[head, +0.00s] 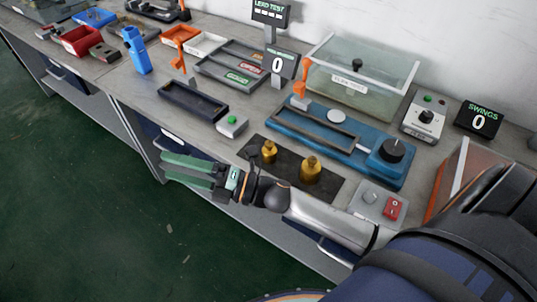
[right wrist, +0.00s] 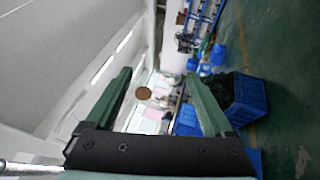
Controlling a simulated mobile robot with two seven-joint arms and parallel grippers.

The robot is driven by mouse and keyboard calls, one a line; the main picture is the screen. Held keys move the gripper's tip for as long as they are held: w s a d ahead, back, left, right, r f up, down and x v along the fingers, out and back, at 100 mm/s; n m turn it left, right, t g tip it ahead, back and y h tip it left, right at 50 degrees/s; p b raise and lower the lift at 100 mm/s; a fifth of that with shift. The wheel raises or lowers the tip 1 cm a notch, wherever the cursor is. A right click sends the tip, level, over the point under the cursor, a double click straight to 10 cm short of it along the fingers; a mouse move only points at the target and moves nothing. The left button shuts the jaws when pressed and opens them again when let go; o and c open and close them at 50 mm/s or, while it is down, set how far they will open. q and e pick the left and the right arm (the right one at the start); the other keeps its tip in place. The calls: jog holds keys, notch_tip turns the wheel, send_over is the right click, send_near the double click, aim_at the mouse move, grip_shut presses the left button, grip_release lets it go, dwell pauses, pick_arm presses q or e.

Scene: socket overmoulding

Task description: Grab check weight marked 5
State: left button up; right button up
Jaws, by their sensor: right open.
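Two brass check weights stand upright on a dark mat (head: 288,183) near the bench's front edge. The smaller weight (head: 268,151) is on the left and the larger weight (head: 311,170) on the right. I cannot read a 5 on either. My right gripper (head: 165,168) is open and empty, with green fingers pointing left past the front edge, left of the mat. Its forearm passes in front of the mat's near side. In the right wrist view the open fingers (right wrist: 157,75) face the room, not the weights. My left gripper is not in view.
A blue fixture (head: 340,140) with a black knob lies behind the mat. A switch box (head: 378,203) with a red switch is to its right. A dark tray (head: 193,101) and green-button box (head: 232,125) lie left. Open floor lies in front of the bench.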

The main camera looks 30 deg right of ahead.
jog(key=s+a+r+n+g+y, duration=0.1)
jog(key=a+r+n+g+y, duration=0.2)
jog(key=n+g, duration=0.5)
jog(key=n+g+h+b, duration=0.55)
jog(key=n+h, duration=1.25)
jog(key=n, duration=1)
send_over(269, 151)
jog(key=shift+g, duration=0.35)
jog(key=f, duration=0.5)
jog(key=shift+w+d+f+p, duration=0.2)
jog(key=shift+d+p, duration=0.05)
jog(key=shift+p, duration=0.15)
notch_tip(269, 151, down, 6)
jog(key=shift+d+r, duration=0.1)
jog(key=shift+r, duration=0.1)
notch_tip(269, 151, down, 6)
jog(key=shift+w+r+p, duration=0.1)
jog(key=shift+r+p, duration=0.1)
jog(key=shift+p, duration=0.2)
jog(key=shift+f, duration=0.4)
